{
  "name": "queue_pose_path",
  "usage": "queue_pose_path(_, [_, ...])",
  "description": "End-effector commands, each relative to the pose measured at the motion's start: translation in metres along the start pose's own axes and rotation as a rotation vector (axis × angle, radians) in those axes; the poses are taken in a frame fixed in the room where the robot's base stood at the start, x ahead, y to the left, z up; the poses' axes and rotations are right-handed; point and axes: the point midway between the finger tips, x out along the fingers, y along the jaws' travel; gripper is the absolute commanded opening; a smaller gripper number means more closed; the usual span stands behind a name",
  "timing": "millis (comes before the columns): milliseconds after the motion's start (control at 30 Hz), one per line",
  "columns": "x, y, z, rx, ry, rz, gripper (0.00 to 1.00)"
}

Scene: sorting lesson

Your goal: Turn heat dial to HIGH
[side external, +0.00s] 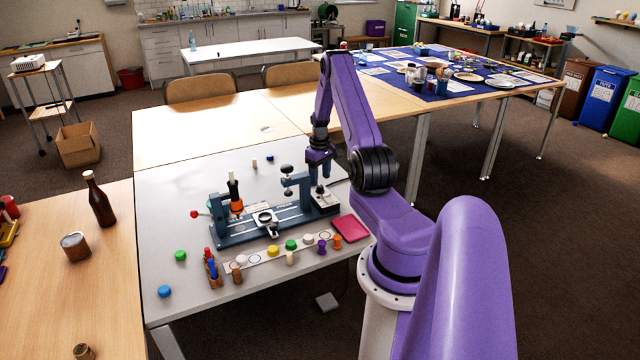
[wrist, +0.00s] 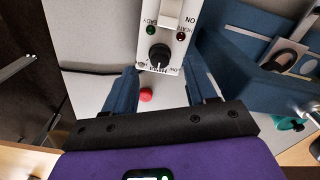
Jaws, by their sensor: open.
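The heat dial (wrist: 159,56) is a round black knob on a white control panel (wrist: 155,22), at the upper middle of the wrist view. Lettering sits around it, partly blurred; I cannot tell clearly where its pointer stands. A green light and a dark red light sit on the panel either side above the dial. My gripper (wrist: 160,78) is open, with one blue finger on each side of the dial's position and no visible contact with it. In the side view my gripper (side external: 319,184) points down at the right end of the blue machine; the dial is not distinguishable there.
The blue machine (side external: 262,232) stands on the grey table. Several coloured pieces line a white strip (side external: 265,258) in front of it, and a pink tray (side external: 351,228) lies at its right. A small red piece (wrist: 146,95) shows between my fingers, beyond them. The back of the table is mostly clear.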

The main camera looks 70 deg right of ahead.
Motion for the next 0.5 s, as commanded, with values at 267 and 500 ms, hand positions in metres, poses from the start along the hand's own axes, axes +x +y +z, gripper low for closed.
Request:
queue_pose_path(267, [0.030,0.000,0.000,0.000,0.000,0.000,0.56])
queue_pose_path(500, [0.033,0.000,-0.001,0.000,0.002,0.001,0.56])
